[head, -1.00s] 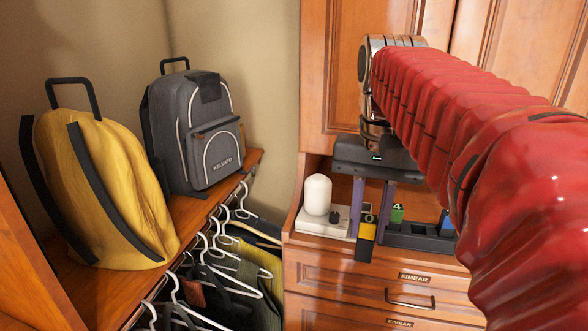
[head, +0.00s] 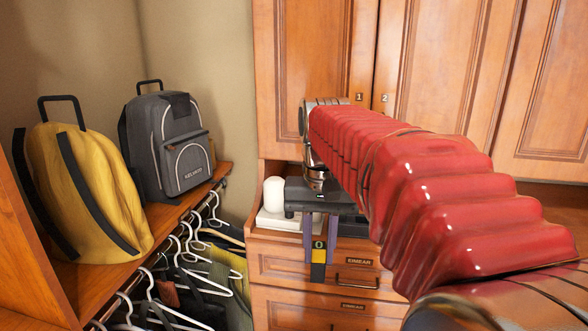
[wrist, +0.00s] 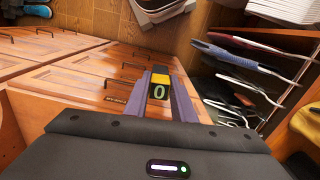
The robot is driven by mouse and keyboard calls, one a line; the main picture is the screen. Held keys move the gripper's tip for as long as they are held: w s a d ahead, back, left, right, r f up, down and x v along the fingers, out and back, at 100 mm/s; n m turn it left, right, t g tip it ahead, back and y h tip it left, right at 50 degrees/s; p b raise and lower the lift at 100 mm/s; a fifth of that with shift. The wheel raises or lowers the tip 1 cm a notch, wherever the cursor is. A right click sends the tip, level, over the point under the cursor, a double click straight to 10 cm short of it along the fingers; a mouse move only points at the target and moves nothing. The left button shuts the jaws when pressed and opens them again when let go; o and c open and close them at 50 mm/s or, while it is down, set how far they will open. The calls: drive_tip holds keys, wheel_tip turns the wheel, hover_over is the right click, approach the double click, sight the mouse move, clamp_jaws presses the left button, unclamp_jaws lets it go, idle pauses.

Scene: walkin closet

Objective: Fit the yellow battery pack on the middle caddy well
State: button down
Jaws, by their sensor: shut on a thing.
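The yellow battery pack (head: 318,266) has a dark lower end and a "0" on its dark upper part. My gripper (head: 319,240) is shut on it, with a purple finger on each side, and holds it upright in front of the drawer fronts. In the wrist view, the pack (wrist: 161,84) sits between the finger ends of my gripper (wrist: 160,98), with the "0" showing. The caddy is mostly hidden behind my gripper and arm in the head view, so its middle well cannot be seen.
A white rounded device (head: 272,195) stands on the counter left of my gripper. Drawers (head: 290,265) lie below and cabinet doors (head: 440,90) above. At left, a shelf (head: 190,205) holds a yellow backpack (head: 85,190) and a grey backpack (head: 170,145), with hangers (head: 185,245) beneath.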

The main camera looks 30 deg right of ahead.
drive_tip(key=w+a+f+n, duration=0.2)
drive_tip(key=w+a+f, duration=0.2)
drive_tip(key=f, duration=0.4)
drive_tip(key=w+a+f+n, duration=0.2)
drive_tip(key=w+a+f, duration=0.2)
drive_tip(key=w+f, duration=0.3)
drive_tip(key=w+a+f+n, duration=0.2)
drive_tip(key=w+a+f, duration=0.2)
drive_tip(key=f, duration=0.7)
drive_tip(key=shift+w+a, duration=0.25)
drive_tip(key=shift+w, duration=0.4)
drive_tip(key=shift+s, duration=0.1)
